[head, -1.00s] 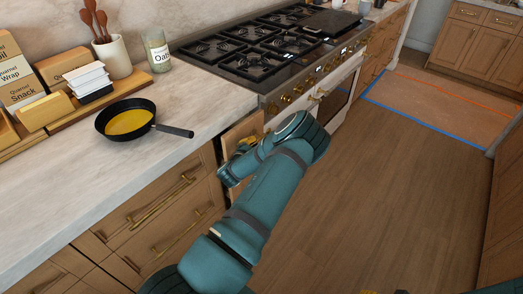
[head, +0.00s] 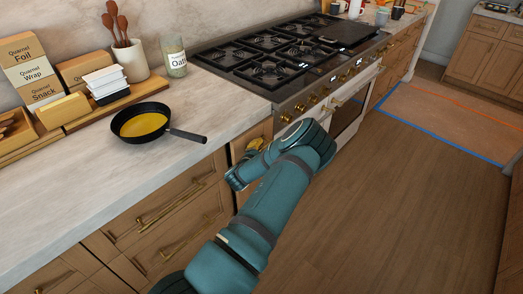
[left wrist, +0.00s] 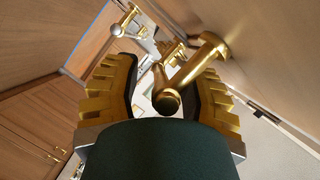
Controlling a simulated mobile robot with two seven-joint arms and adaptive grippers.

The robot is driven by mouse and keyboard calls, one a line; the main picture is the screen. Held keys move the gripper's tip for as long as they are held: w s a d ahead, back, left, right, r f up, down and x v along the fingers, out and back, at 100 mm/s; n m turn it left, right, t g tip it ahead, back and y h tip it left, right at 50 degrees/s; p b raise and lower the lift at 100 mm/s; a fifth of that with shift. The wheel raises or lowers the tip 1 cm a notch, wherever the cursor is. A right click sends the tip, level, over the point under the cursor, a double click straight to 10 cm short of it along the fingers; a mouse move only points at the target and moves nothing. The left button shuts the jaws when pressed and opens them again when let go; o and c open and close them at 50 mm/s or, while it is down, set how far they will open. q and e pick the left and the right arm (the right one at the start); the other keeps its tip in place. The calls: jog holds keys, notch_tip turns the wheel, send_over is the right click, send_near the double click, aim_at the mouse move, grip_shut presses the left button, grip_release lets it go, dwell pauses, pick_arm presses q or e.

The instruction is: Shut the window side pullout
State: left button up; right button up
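The window side pullout (head: 258,131) is a narrow wooden front between the wide drawers and the stove. It looks nearly level with its neighbours; my arm hides its lower part. My left gripper (head: 250,150) is at this front, its fingers partly hidden by my wrist. In the left wrist view, the pullout's wooden face (left wrist: 275,45) fills the upper right and carries a brass handle (left wrist: 192,70). The gripper's yellow fingers (left wrist: 165,95) stand apart on either side of the handle, with visible gaps. My right gripper is not in view.
A pan (head: 143,122) stands on the counter (head: 215,105), its handle toward the counter edge. The stove (head: 310,85) is right of the pullout. Wide drawers (head: 165,205) with brass handles are left. The floor (head: 385,200) to the right is clear.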

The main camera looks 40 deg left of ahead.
pick_arm(q)
jog(key=shift+s, duration=0.1)
jog(key=v, duration=1.1)
jog(key=shift+s+r, duration=0.2)
jog(key=shift+s, duration=0.15)
jog(key=shift+d, duration=0.1)
